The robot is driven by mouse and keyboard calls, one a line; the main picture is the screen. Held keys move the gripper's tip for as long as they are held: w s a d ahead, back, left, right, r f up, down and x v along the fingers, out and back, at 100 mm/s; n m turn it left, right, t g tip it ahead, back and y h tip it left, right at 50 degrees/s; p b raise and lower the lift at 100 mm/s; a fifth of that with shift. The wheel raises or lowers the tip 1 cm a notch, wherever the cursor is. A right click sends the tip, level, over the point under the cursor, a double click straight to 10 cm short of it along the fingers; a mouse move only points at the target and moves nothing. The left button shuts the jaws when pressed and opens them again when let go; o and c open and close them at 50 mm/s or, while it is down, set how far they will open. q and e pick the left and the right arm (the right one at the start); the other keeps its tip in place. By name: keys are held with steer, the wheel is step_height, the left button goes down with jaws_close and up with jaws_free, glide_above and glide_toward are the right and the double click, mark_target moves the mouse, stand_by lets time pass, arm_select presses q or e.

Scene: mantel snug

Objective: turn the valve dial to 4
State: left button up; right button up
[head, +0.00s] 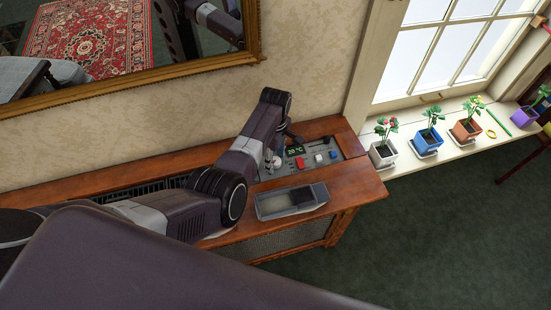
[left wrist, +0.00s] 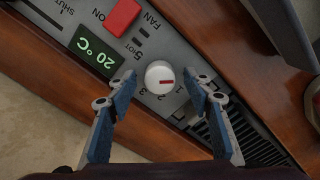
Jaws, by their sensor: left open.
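In the head view the left gripper (head: 272,158) is over the left part of the panel, largely hidden by my arm. My right gripper is not in view.
The panel also holds a green 20 °C display (left wrist: 95,50) and a red switch (left wrist: 123,16). A grey tray (head: 291,202) lies on the wooden cabinet top (head: 365,176) near its front edge. Several potted plants stand on the windowsill at right. A gold-framed mirror hangs above.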

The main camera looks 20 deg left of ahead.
arm_select(q)
steer(key=c, duration=1.2)
steer(key=shift+o, duration=0.2)
